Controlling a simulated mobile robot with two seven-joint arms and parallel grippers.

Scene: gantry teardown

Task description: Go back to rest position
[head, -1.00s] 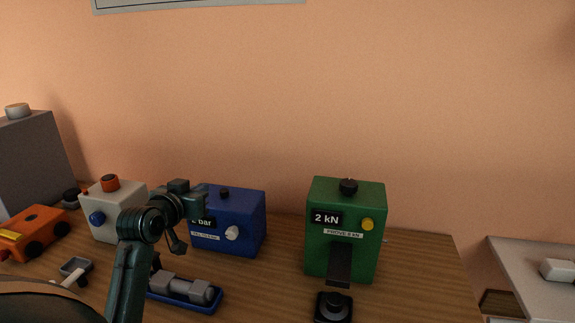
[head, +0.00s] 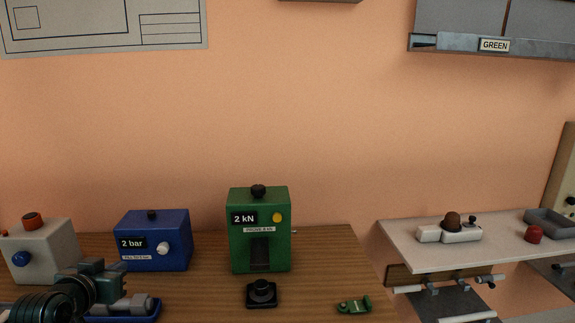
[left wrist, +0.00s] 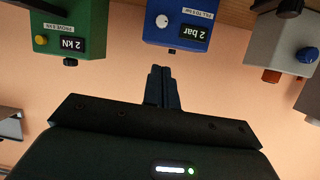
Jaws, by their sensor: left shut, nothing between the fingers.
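My left gripper (head: 100,272) is at the lower left of the head view, over the wooden bench (head: 205,290) and in front of the blue box and the white-grey box. In the left wrist view its two fingers (left wrist: 161,84) are together with nothing between them. They point toward the blue 2 bar box (left wrist: 178,22), which appears upside down there. The gripper covers part of a blue tray (head: 135,317) with grey cylindrical parts. My right gripper is in neither view.
On the bench stand a white-grey box (head: 45,252), the blue box (head: 153,240) and a green 2 kN box (head: 259,220). A black block (head: 261,293) and a small green part (head: 354,306) lie in front. A pale side table (head: 400,237) stands right, beyond a gap.

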